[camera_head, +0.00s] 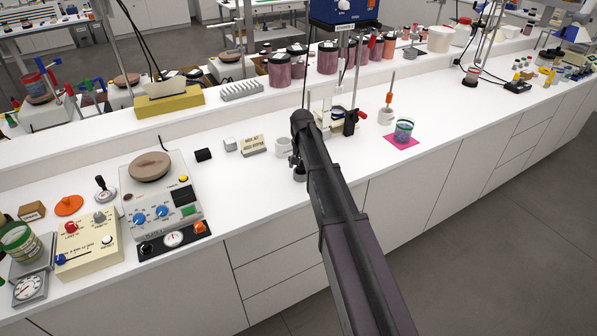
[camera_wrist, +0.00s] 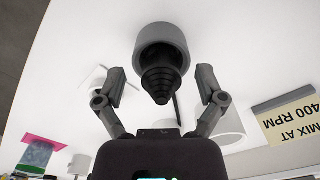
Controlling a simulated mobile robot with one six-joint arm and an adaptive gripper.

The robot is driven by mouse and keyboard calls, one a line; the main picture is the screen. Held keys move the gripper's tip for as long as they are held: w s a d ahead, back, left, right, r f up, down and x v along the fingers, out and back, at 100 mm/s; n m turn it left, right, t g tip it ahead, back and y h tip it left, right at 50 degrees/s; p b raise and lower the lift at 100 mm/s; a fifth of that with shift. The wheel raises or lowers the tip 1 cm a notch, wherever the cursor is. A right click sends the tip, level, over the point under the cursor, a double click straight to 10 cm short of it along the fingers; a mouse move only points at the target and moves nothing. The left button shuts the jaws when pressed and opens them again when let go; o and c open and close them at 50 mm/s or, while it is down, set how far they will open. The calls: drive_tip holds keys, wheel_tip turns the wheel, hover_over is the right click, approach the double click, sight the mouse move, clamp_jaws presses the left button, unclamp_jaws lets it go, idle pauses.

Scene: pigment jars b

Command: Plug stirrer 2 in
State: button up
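My gripper (camera_wrist: 161,82) is open in the wrist view, one finger on each side of a grey cylinder with a black ribbed, tapering end (camera_wrist: 160,62). Neither finger clearly touches it, and I cannot tell whether it is the plug. In the head view my gripper (camera_head: 299,166) is low over the bench beside a white mug (camera_head: 283,147), partly hidden by my arm. A hotplate stirrer (camera_head: 160,205) with blue knobs and a round brown top stands on the left. I see no label marking it as stirrer 2. The socket cannot be made out.
Right of my arm are a clamp stand (camera_head: 350,122) and a beaker (camera_head: 403,130) on a pink mat. Bench is clear toward the front edge.

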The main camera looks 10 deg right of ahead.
drive_tip(key=c, duration=1.1)
drive_tip(key=shift+r, duration=0.1)
drive_tip(key=shift+c, duration=0.2)
wheel_tip(320, 180, up, 3)
drive_tip(key=p, duration=0.2)
drive_tip(key=shift+f+p, duration=0.2)
drive_tip(key=shift+p, duration=0.2)
drive_tip(key=s+d+r+p, duration=0.1)
drive_tip(key=s+r+p, duration=0.1)
drive_tip(key=s, duration=1.4)
drive_tip(key=shift+d, duration=0.15)
drive_tip(key=shift+r, duration=0.1)
drive_tip(key=shift+w, duration=0.1)
